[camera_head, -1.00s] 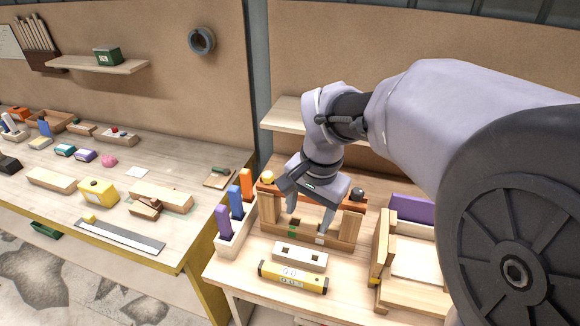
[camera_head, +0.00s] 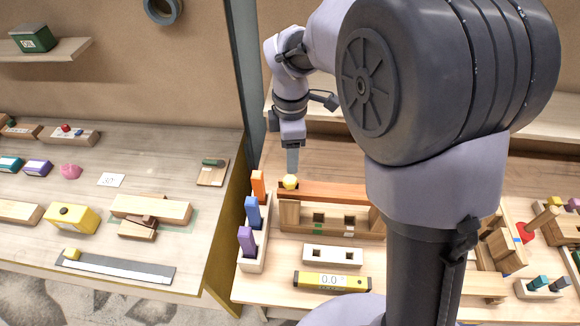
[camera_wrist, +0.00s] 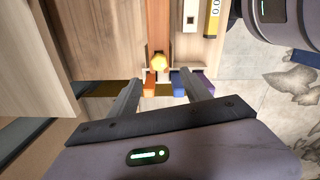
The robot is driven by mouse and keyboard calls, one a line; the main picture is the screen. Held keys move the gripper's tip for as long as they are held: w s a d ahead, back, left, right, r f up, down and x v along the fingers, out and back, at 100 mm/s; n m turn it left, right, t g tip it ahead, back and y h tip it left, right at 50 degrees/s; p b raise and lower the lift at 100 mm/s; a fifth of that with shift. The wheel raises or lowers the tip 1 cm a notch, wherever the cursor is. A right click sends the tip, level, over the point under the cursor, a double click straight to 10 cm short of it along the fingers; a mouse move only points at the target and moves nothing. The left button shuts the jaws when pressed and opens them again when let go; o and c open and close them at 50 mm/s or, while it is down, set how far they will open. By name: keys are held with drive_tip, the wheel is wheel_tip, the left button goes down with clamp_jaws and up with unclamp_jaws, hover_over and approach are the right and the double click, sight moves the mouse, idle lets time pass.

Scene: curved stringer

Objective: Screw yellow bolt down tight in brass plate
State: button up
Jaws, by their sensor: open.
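The yellow bolt (camera_head: 290,182) shows its rounded head at the left end of the reddish-brown rail (camera_head: 330,192) on the wooden stand. It also shows in the wrist view (camera_wrist: 159,62), just beyond my fingertips and roughly between them. My gripper (camera_head: 292,170) points down by the bolt; in the wrist view my gripper (camera_wrist: 162,84) has its two fingers apart with nothing between them. I cannot tell from these views whether a finger touches the bolt. The brass plate cannot be made out, and the bolt's shank is hidden.
A pale rack with orange, blue and purple blocks (camera_head: 252,212) stands close left of the bolt. A pale block with two holes (camera_head: 332,256) and a yellow level (camera_head: 332,281) lie in front. My arm hides the stand's right end.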

sight(290, 179)
drive_tip(key=f+b, duration=0.1)
drive_tip(key=f, duration=0.9)
drive_tip(key=shift+w+a+f+b, duration=0.1)
drive_tip(key=shift+w+f+b, duration=0.1)
drive_tip(key=shift+b, duration=0.2)
drive_tip(key=shift+r, duration=0.1)
clamp_jaws()
drive_tip(key=m, duration=0.1)
drive_tip(key=m+b, duration=0.1)
drive_tip(key=m, duration=0.1)
drive_tip(key=shift+f, duration=0.3)
drive_tip(key=m+b, duration=0.1)
drive_tip(key=m, duration=0.1)
drive_tip(key=shift+f+m, duration=0.1)
drive_tip(key=shift+m, duration=1.5)
